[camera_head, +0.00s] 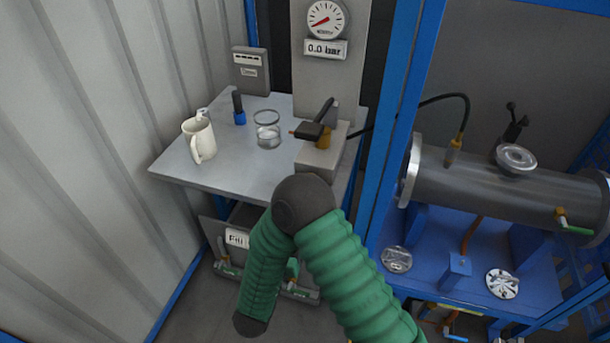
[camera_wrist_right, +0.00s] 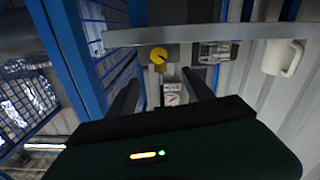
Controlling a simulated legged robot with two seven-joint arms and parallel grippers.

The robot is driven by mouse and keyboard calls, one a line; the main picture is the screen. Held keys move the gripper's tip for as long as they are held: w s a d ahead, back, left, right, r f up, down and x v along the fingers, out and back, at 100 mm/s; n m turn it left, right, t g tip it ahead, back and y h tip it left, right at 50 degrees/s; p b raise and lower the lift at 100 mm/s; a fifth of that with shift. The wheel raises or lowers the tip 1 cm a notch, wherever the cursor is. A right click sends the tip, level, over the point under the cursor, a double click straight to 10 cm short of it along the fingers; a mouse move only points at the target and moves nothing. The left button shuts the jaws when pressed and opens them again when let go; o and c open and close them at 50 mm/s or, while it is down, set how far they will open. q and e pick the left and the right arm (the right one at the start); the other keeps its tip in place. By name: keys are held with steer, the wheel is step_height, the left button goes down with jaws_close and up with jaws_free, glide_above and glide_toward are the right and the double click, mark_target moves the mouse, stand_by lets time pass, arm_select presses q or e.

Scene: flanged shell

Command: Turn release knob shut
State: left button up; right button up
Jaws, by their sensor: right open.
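In the right wrist view, which is turned upside down, a yellow round knob (camera_wrist_right: 159,55) sits on a grey block. It looks like the release knob; its exact turn position is too small to tell. My right gripper (camera_wrist_right: 164,76) is open and empty, with the knob beyond its fingertips and apart from them. In the head view the grey pump block (camera_head: 318,162), with a black lever (camera_head: 316,128) and a brass part, stands on the bench. My green right arm crosses in front of it and hides part of it. My left gripper is not in view.
A white mug (camera_head: 201,141), a blue-and-black item (camera_head: 239,110) and a glass beaker (camera_head: 267,130) stand on the grey bench (camera_head: 185,170). The gauge (camera_head: 325,20) reads 0.0 bar. A blue frame post (camera_head: 396,120) and a flanged metal cylinder (camera_head: 470,188) are on the right.

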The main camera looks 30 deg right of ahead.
steer(key=x, duration=1.4)
steer(key=shift+s+d+f+b, duration=0.1)
steer(key=shift+d+f+b, duration=0.1)
steer(key=shift+d+b, duration=0.25)
steer(key=shift+w+d, duration=0.1)
steer(key=shift+w, duration=0.3)
jaws_close()
